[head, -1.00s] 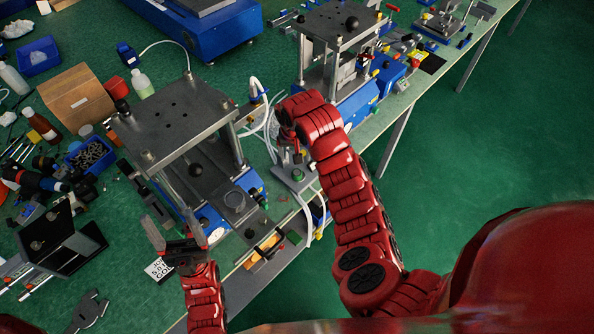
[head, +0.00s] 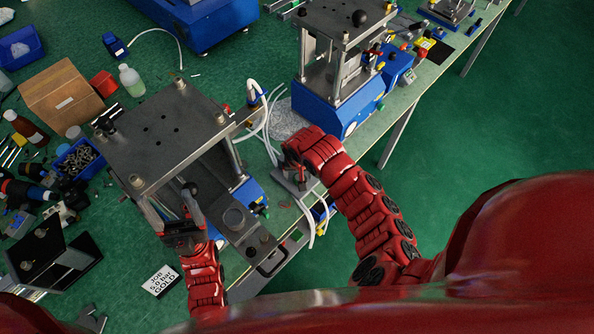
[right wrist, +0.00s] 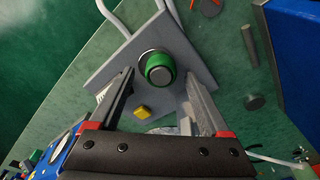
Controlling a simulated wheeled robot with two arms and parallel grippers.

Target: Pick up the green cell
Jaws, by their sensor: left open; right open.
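The green cell (right wrist: 160,69) is a short green cylinder with a silver top. In the right wrist view it stands on a grey plate (right wrist: 112,65), near the gap between my right fingertips. My right gripper (right wrist: 160,84) is open, its fingers apart on either side with no contact visible. In the head view my right gripper (head: 297,172) is over the small stand between the two presses, and I cannot make out the cell there. My left gripper (head: 172,212) is open and empty in front of the nearer press (head: 160,130).
A yellow button (right wrist: 142,110) sits on the same plate, close to the left finger. White hoses (head: 268,125) run beside the stand. A second press (head: 335,100) stands behind it. A job card (head: 160,281) lies near my left arm.

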